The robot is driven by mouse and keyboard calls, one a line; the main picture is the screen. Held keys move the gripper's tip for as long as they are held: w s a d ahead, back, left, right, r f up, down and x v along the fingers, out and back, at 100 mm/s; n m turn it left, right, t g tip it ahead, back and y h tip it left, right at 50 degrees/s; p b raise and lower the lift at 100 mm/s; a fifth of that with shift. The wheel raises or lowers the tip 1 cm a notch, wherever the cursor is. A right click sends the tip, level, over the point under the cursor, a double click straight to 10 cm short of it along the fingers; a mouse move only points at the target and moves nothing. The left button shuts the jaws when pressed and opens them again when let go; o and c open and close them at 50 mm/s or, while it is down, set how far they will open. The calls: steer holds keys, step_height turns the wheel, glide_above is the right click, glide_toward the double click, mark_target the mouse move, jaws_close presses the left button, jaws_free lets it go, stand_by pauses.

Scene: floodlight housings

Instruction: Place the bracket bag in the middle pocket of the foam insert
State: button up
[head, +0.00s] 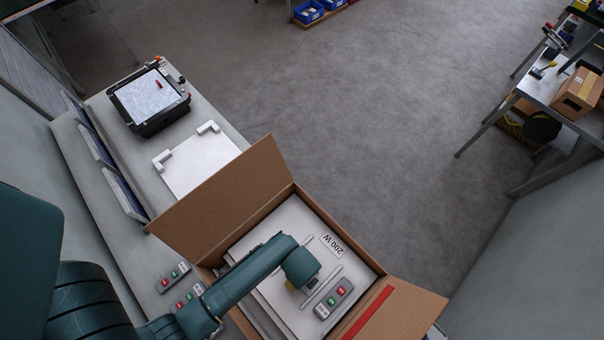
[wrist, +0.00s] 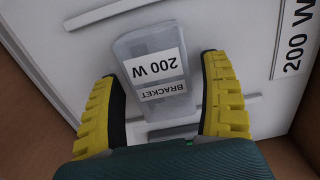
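The bracket bag (wrist: 152,55) is a clear pouch with white labels reading "BRACKET" and "200 W". In the wrist view it lies over a white panel (wrist: 225,40), seemingly the foam insert, between two pale raised strips; its near end is by the lower strip (wrist: 205,122). My gripper (wrist: 165,90) has its yellow fingers either side of the bag, with a narrow gap showing, so it looks open. Whether the bag rests fully on the panel is unclear. In the head view my arm reaches into the carton over the white insert (head: 262,250) and mostly hides the gripper and bag.
The open carton (head: 215,190) has raised flaps; one bears a red stripe (head: 368,312). A white plate (head: 195,163) and a black floodlight housing (head: 150,98) stand on the bench behind.

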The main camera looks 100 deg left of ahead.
steer(key=shift+o, duration=0.3)
steer(key=shift+r, duration=0.1)
step_height(320, 180, up, 12)
steer(key=p, duration=0.1)
steer(key=w+a+r+n+t+y, duration=0.1)
steer(key=w+a+r+t+y, duration=0.15)
steer(key=w+r, duration=0.55)
steer(key=w+d+r+n+t+y, duration=0.1)
steer(key=w+d+r+n+t, duration=0.1)
steer(key=w+r+t, duration=0.55)
steer(key=w+d+r+n+t+y, duration=0.1)
steer(key=w+d+r+t, duration=0.15)
steer(key=w+r, duration=0.95)
steer(key=s+d+r+n+t+h, duration=0.1)
steer(key=d+r+t, duration=0.4)
steer(key=r, duration=0.9)
steer(key=s+d+r+n+t+h, duration=0.2)
steer(key=d+r+n+t+h, duration=0.1)
steer(key=d+r, duration=0.8)
step_height(320, 180, up, 4)
steer(key=shift+d+f+t+h, duration=0.15)
steer(key=shift+f+t+h, duration=0.05)
steer(key=shift+t+h, duration=0.55)
